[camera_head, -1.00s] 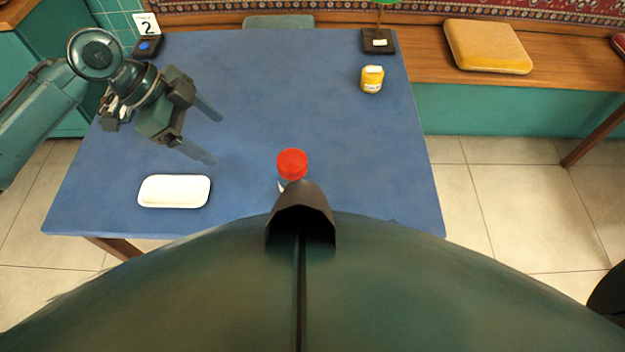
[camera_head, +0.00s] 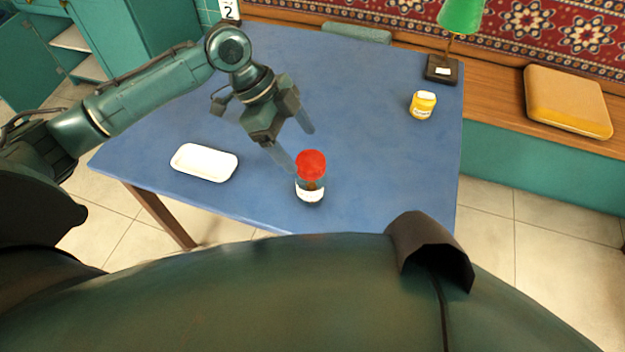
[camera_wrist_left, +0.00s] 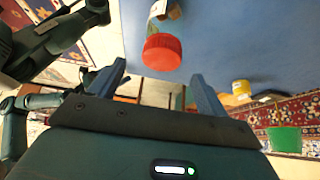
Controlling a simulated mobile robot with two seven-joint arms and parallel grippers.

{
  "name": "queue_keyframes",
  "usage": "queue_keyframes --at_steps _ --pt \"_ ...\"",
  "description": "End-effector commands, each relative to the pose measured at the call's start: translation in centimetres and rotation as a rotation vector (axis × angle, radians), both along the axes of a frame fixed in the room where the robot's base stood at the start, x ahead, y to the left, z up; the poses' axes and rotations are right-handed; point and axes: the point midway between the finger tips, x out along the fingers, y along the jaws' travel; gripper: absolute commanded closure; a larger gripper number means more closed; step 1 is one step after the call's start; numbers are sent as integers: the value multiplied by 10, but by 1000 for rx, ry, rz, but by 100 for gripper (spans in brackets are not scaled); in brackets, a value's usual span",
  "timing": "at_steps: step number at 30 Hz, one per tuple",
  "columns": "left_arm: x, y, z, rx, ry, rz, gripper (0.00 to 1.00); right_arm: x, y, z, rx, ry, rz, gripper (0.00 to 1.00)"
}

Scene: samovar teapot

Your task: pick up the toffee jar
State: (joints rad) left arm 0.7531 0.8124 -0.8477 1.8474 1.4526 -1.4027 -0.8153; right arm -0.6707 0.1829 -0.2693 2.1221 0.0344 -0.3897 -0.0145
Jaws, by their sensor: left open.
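A jar with a red lid (camera_head: 311,165) and a white label stands upright on the blue table near its front edge; I cannot read its label. My left gripper (camera_head: 298,148) is open and empty just behind and left of its lid, fingers pointing toward it. In the left wrist view the red lid (camera_wrist_left: 162,53) shows just beyond and between the spread fingertips (camera_wrist_left: 158,82), apart from them. My right gripper is not in view.
A white dish (camera_head: 205,163) lies on the table left of the red-lidded jar. A green lamp on a dark base (camera_head: 442,69) stands at the back right corner. A bench with a yellow cushion (camera_head: 568,101) runs behind. The table's middle is clear.

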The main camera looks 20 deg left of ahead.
Motion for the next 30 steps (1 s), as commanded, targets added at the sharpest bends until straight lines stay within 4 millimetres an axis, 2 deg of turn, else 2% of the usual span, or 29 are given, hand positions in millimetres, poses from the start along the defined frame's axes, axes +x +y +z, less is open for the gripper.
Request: queue_keyframes --at_steps 3,11,21,27,30 --pt "0 -9 -15 -1 2 0 23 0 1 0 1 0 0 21" --pt "0 -16 -28 -1 1 0 23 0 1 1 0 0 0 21" --pt "0 -36 -67 0 0 0 23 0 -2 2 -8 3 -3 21" --pt "0 -36 -69 1 -2 1 23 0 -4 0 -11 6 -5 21" --pt "0 -36 -68 1 -1 0 31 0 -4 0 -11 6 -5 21"
